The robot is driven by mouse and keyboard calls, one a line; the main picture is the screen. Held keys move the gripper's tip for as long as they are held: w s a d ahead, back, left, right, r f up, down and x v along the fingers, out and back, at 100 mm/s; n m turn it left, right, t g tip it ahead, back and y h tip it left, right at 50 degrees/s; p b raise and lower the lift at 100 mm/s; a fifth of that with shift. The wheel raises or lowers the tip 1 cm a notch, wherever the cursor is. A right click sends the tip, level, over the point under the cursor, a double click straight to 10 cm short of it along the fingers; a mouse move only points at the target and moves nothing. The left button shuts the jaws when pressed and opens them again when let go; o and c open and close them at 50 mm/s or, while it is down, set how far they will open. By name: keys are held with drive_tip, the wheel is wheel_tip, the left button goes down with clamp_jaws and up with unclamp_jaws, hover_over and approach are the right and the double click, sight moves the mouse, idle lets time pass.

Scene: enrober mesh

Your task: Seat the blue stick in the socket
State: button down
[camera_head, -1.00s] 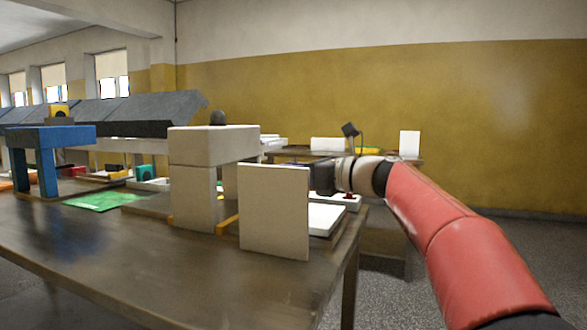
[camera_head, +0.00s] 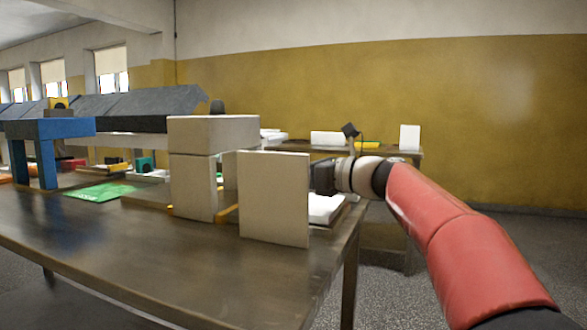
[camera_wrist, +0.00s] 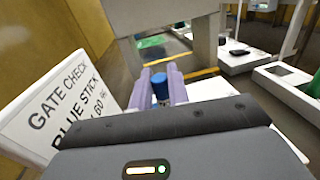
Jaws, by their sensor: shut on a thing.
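The blue stick (camera_wrist: 160,87) stands between the lilac fingers of my gripper (camera_wrist: 160,84) in the wrist view, with its round blue top showing. The fingers are shut on it. Its lower end is hidden by the fingers and my gripper's body. In the head view my wrist reaches in from the right, and the fingers and stick are hidden behind a white upright panel (camera_head: 274,199). I cannot make out the socket in either view, nor tell whether the stick touches anything below.
A sign reading "GATE CHECK BLUE STICK" (camera_wrist: 68,108) stands close left of the fingers. A pale block gate (camera_head: 193,187) stands beyond the panel on the dark table (camera_head: 130,238). A blue gate (camera_head: 46,155) and green mat (camera_head: 100,192) lie further left. A white scale-like stand (camera_wrist: 245,60) is at right.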

drive_tip(key=shift+f, duration=0.3)
drive_tip(key=c, duration=1.3)
unclamp_jaws()
drive_tip(key=shift+o, duration=0.2)
drive_tip(key=v, duration=0.8)
drive_tip(key=shift+b, duration=0.4)
